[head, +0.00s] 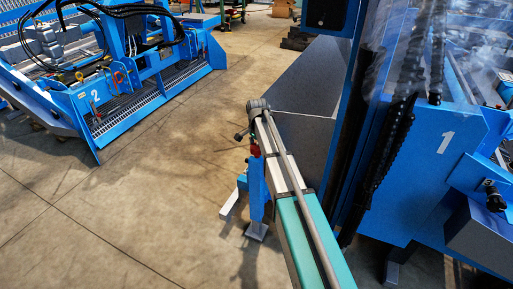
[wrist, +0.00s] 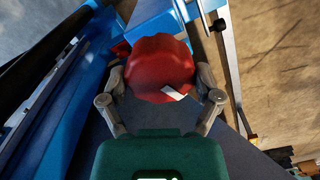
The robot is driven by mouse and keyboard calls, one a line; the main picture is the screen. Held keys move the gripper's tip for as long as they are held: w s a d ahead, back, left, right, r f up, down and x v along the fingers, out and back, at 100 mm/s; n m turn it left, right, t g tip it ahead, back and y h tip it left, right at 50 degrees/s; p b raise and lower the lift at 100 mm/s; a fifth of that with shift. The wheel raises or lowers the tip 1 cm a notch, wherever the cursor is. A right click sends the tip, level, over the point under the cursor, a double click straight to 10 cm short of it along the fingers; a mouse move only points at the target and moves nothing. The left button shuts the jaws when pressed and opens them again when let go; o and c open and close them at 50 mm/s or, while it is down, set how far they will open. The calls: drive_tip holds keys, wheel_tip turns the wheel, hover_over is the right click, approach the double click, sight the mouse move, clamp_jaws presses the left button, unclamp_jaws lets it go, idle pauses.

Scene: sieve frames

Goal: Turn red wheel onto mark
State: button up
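In the wrist view, the red wheel (wrist: 158,66) is a round knob with a scalloped rim, seen nearly face on. A white patch (wrist: 174,93) shows at its lower right edge. My gripper (wrist: 160,80) has one grey finger on each side of the wheel, the tips close against its left and right rim. Any thin gap there is too small to see. A pale strip (wrist: 205,14) on the blue part above and right of the wheel may be the mark. In the head view only a small red patch (head: 254,149) shows beside the long bar.
In the head view, a blue machine panel numbered 1 (head: 446,142) stands at the right, with dark hoses. A blue frame numbered 2 (head: 95,97) sits at the upper left.

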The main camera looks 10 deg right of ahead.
drive_tip(key=shift+c, duration=0.7)
drive_tip(key=shift+w+n, duration=0.1)
drive_tip(key=shift+n, duration=0.3)
drive_tip(key=n, duration=1.3)
drive_tip(key=o, duration=0.9)
